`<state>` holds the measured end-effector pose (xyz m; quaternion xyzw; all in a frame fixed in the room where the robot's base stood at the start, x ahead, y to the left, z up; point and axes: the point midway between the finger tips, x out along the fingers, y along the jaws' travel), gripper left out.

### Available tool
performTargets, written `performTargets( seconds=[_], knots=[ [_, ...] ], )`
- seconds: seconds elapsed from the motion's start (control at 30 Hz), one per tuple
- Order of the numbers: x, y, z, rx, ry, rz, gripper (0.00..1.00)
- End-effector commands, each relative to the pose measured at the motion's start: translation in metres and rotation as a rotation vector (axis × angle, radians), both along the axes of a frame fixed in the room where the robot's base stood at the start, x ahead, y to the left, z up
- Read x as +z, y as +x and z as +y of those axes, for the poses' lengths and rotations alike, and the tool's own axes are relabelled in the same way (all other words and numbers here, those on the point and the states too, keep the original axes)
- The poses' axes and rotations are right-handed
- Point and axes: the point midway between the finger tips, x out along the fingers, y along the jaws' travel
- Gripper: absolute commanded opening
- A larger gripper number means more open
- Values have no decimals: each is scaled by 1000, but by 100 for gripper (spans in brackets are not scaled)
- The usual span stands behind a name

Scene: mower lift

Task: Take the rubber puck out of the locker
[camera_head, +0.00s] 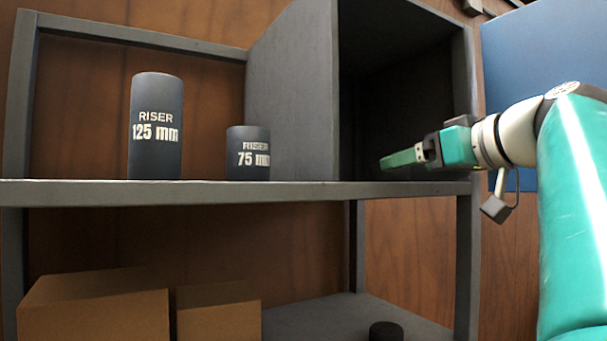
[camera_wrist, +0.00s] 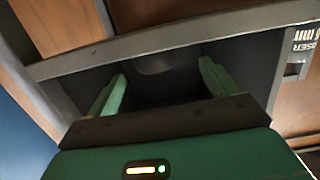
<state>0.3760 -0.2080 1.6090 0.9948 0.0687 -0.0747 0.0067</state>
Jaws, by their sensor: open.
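The locker (camera_head: 290,90) is a dark grey box on the upper shelf, open at the front, with a very dark inside. My gripper (camera_head: 400,158) reaches into its opening from the right, its green fingers apart. In the wrist view, my gripper (camera_wrist: 160,85) has one finger on each side and nothing held between them. A faint dark rounded shape (camera_wrist: 153,63) shows beyond the fingers inside the locker; it may be the rubber puck, but it is too dark to be sure. In the head view no puck can be made out inside the locker.
A tall 125 mm riser (camera_head: 156,125) and a shorter 75 mm riser (camera_head: 248,155) stand left of the locker. Cardboard boxes (camera_head: 95,315) and a black round piece (camera_head: 386,331) are below. A blue panel (camera_head: 545,60) is at right.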

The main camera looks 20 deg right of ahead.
Motion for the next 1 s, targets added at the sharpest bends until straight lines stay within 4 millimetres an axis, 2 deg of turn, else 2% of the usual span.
performTargets(
  seconds=[0.4, 0.7, 0.97, 1.0],
  knots=[
    [-12, 46, -3, 1, 3, 1, 87],
    [-13, 51, -2, 1, 2, 1, 87],
    [-13, 51, -2, 1, 2, 1, 36],
    [-13, 51, -1, 1, 2, 0, 35]
  ],
)
